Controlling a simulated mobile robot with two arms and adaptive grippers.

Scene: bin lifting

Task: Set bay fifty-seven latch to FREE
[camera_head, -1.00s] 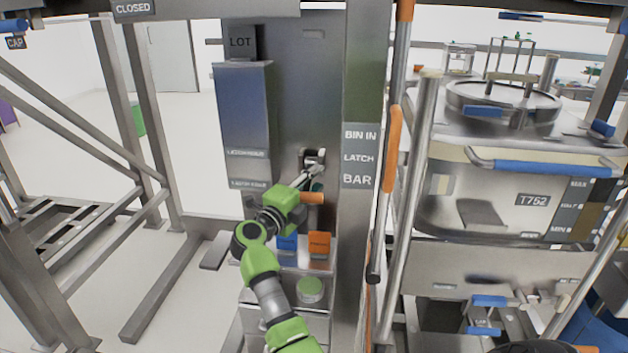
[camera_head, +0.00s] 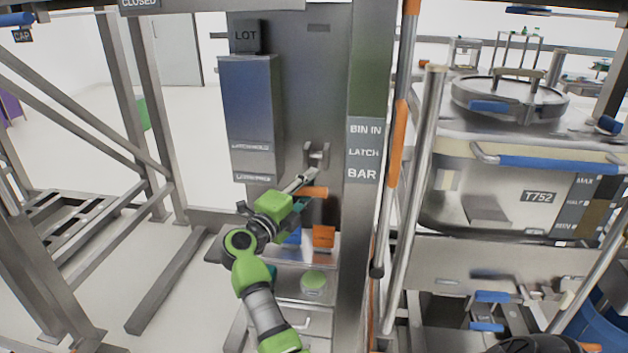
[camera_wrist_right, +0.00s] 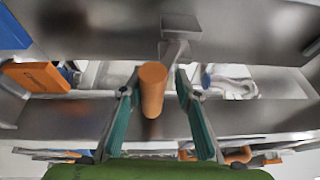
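The bay post carries a sign reading BIN IN LATCH BAR (camera_head: 363,150). Left of it, an orange latch handle (camera_head: 315,192) sticks out below a small metal bracket (camera_head: 316,153). My right gripper (camera_head: 308,178) is at the handle, its fingers pointing up and right. The fingers are open. The metal bracket (camera_wrist_right: 180,28) is above the handle there. My left gripper is not in view.
A blue-grey box (camera_head: 250,110) hangs left of the latch. Below it are a blue block (camera_head: 292,235), an orange block (camera_head: 323,236) and a green round button (camera_head: 313,280). A metal bin labelled T752 (camera_head: 538,197) stands right, behind upright pipes (camera_head: 412,200).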

